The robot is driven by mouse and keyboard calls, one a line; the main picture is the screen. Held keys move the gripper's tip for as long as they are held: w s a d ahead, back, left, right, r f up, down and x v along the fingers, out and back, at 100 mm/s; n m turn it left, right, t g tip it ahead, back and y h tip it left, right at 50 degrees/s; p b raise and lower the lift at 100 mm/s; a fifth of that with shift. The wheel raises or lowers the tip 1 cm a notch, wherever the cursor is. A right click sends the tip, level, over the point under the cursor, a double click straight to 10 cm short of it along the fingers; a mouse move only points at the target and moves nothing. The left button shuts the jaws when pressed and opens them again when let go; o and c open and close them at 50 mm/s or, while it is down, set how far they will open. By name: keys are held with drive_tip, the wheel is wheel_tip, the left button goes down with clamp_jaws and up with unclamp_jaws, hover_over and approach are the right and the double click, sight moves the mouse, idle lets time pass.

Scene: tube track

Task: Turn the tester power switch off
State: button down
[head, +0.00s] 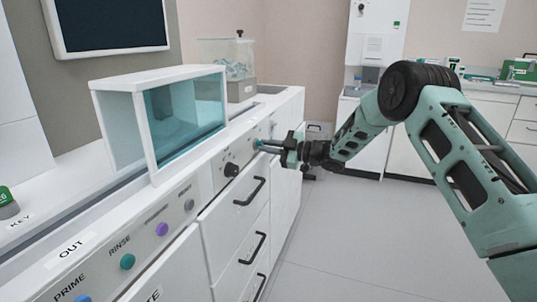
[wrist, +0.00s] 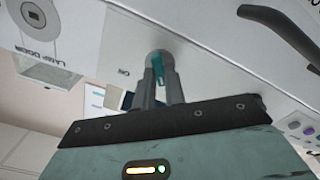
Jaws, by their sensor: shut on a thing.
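The tester power switch shows in the wrist view as a teal lever (wrist: 158,68) on a round grey base, set in a white panel. My gripper (wrist: 161,76) is shut on this lever, with one finger on each side. In the head view my gripper (head: 262,146) reaches from the right to the front panel of the white counter, and its fingers hide most of the switch. A small label, which seems to read ON, is beside the switch in the wrist view. I cannot tell the lever's exact setting.
A black knob (head: 231,169) sits left of my gripper on the panel. Drawers with black handles (head: 250,191) are below. Coloured buttons, including a purple one (head: 162,229), line the nearer panel. A glass-fronted case (head: 185,113) stands on the counter. The floor (head: 335,240) is clear.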

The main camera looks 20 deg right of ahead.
drive_tip(key=shift+f+n+b, duration=0.1)
drive_tip(key=shift+n+b, duration=0.4)
drive_tip(key=shift+n, duration=0.2)
drive_tip(key=c, duration=1.5)
unclamp_jaws()
drive_tip(key=shift+o, duration=0.2)
drive_tip(key=shift+d, duration=0.1)
drive_tip(key=v, duration=1.7)
drive_tip(key=shift+s+p, duration=0.15)
drive_tip(key=shift+p, duration=0.2)
drive_tip(key=shift+d, duration=0.1)
